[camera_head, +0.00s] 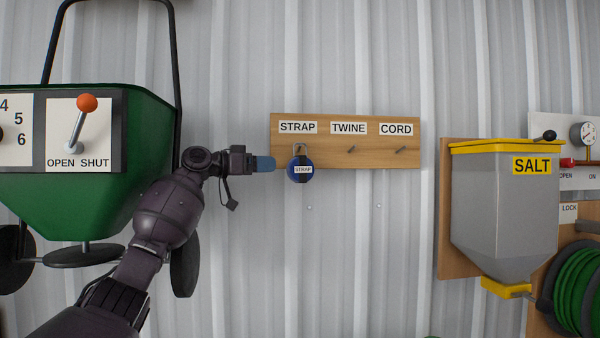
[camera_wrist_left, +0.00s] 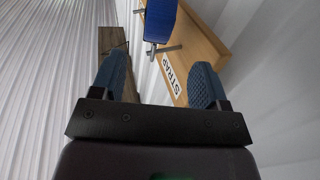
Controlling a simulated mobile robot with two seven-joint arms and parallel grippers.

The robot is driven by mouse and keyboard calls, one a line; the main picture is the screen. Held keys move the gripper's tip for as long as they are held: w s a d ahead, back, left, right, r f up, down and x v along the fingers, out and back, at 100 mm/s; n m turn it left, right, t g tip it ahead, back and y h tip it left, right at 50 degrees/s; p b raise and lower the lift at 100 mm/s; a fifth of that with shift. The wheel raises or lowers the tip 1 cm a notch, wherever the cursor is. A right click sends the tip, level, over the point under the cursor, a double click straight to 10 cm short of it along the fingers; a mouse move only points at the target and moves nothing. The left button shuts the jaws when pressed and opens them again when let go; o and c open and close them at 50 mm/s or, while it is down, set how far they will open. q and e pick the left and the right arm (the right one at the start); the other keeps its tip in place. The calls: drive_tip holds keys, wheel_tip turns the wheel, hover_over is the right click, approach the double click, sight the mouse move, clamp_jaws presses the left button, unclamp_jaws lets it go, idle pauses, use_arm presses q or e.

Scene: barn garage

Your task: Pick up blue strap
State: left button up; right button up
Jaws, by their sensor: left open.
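In the left wrist view the blue strap (camera_wrist_left: 160,20) shows at the top, ahead of the fingers and cut off by the picture edge. My left gripper (camera_head: 264,164) is just left of the strap in the head view, pointing right. Its blue fingertips (camera_wrist_left: 160,85) are spread with nothing between them. My right gripper is not in view.
The TWINE and CORD pegs (camera_head: 401,150) are bare. A green spreader hopper (camera_head: 100,200) with an orange-knobbed lever stands left. A grey SALT bin (camera_head: 505,205) and a green hose reel (camera_head: 578,285) are right. The wall below the board is clear.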

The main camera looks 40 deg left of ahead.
sight(290, 162)
use_arm(q)
drive_tip(key=x, duration=0.4)
drive_tip(key=shift+d+r, duration=0.1)
drive_tip(key=shift+d, duration=0.2)
drive_tip(key=shift+w, duration=0.3)
drive_tip(key=shift+x, duration=2.8)
drive_tip(key=shift+r, duration=0.15)
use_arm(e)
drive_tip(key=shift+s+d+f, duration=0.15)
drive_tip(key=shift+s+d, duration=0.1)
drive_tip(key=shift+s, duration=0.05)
use_arm(q)
drive_tip(key=c, duration=1.1)
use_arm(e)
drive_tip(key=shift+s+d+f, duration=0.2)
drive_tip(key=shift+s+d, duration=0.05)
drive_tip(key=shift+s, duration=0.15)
use_arm(q)
drive_tip(key=shift+r, duration=0.1)
